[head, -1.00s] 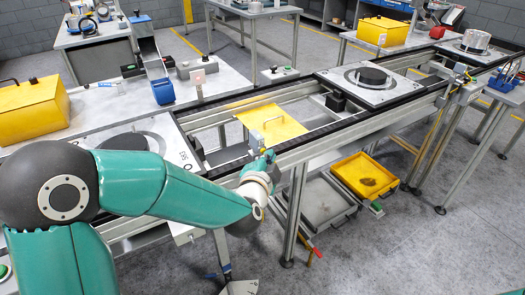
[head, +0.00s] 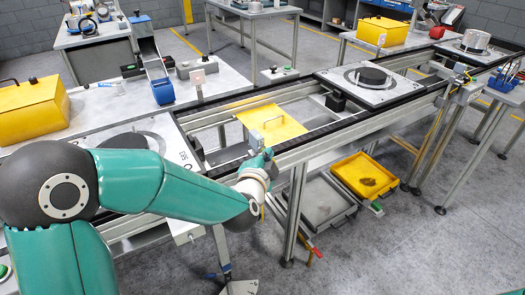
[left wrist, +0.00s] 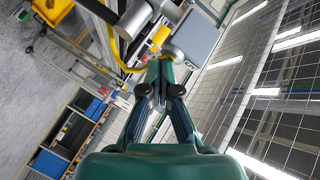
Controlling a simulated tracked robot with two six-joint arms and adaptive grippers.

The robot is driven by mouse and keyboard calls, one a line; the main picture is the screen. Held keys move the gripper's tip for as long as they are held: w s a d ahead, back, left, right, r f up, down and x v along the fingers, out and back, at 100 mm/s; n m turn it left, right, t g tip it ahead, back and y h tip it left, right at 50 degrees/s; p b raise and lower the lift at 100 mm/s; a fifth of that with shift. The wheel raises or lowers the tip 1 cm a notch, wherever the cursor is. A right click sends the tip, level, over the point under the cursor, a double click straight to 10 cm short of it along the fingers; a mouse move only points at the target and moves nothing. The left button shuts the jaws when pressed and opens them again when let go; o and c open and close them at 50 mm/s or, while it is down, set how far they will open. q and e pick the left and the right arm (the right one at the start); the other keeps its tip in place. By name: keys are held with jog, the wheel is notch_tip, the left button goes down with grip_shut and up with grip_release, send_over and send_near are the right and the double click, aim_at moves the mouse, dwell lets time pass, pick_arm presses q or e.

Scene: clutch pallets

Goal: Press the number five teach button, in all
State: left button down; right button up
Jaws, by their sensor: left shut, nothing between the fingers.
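I cannot make out a number five teach button in either view, nor tell whether the fingertips touch anything. My right gripper is not in view.
The conveyor frame (head: 310,142) runs from lower left to upper right, with a pallet bearing a dark disc (head: 368,77) on it. Yellow (head: 366,175) and grey (head: 318,203) trays sit below. A yellow box (head: 30,110) is at left.

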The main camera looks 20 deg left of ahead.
pick_arm(q)
jog(key=shift+s, duration=0.1)
jog(key=shift+s+d, duration=0.5)
jog(key=shift+d, duration=0.15)
jog(key=shift+d, duration=0.1)
jog(key=s+d, duration=0.1)
jog(key=d, duration=0.1)
jog(key=s+d, duration=0.1)
jog(key=s, duration=0.1)
jog(key=shift+d+p, duration=0.35)
jog(key=shift+d, duration=0.05)
dwell(0.8)
